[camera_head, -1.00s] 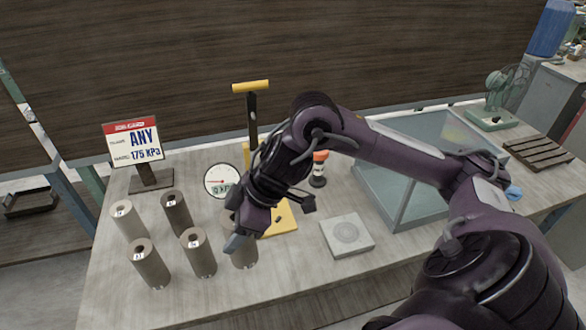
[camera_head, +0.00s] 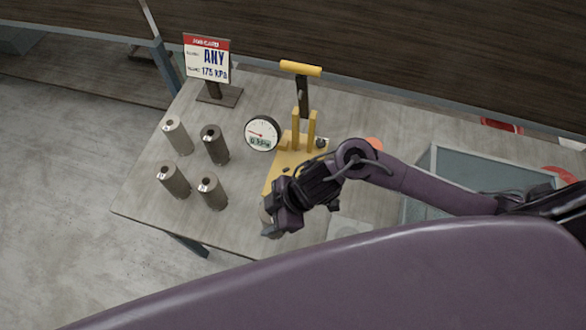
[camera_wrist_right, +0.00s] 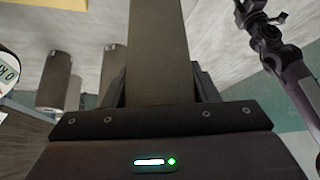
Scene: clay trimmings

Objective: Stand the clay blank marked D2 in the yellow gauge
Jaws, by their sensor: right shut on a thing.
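My right gripper (camera_head: 270,230) is shut on a grey-brown clay blank (camera_wrist_right: 157,50) near the front edge of the table. The blank fills the space between the fingers in the right wrist view. In the head view the gripper mostly covers it, and I see no mark on it. The yellow gauge (camera_head: 284,165) has a flat base and two uprights, just behind my right gripper; the wrist partly hides it. Several other blanks (camera_head: 213,192) stand upright to the left, their small labels unreadable. Another arm shows at the upper right of the right wrist view, its jaws unclear.
A round dial (camera_head: 262,133) and a yellow-handled pump (camera_head: 301,70) stand by the gauge. A job card (camera_head: 207,60) reads ANY, 175 kPa. The left front table corner is clear.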

